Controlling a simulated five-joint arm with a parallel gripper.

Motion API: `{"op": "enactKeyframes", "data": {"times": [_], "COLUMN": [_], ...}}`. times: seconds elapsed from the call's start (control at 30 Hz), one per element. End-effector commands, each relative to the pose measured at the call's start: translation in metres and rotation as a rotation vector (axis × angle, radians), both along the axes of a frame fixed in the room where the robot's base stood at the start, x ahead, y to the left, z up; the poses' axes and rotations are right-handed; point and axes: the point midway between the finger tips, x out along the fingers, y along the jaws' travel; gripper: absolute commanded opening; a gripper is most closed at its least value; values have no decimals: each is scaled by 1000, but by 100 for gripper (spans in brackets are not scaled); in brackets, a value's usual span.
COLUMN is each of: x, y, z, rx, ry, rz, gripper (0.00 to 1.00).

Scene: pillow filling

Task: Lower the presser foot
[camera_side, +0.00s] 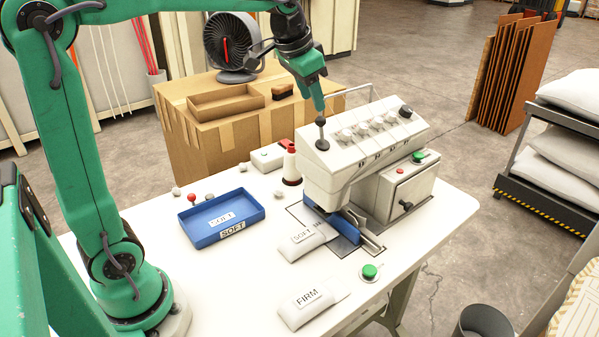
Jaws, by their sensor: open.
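The white sewing machine (365,140) stands on the white table with its sloped panel facing up. A dark lever with a round black knob (321,121) rises from the panel's left end, on a dark round base (323,145). My gripper (319,106) points down right at the knob, and its green fingers end just above or at the knob; I cannot tell if they touch it. It is open. The presser foot itself is hidden or too small to make out near the blue plate (345,226) under the machine head.
A blue tray (253,194) marked SOFT lies left of the machine. White blocks marked SOFT (300,245) and FIRM (305,306) lie in front. A cardboard box (230,135) with a fan (231,45) stands behind.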

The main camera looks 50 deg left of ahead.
Motion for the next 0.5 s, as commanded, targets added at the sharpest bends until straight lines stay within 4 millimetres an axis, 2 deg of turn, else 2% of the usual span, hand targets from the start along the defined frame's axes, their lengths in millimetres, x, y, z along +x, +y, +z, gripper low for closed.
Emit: {"op": "enactKeyframes", "data": {"times": [0.17, 0.5], "x": [5, 20], "y": [-1, -3], "z": [-13, -50], "rx": [-2, -4], "ry": [2, 2], "rz": [-1, -2], "gripper": [41, 41]}}
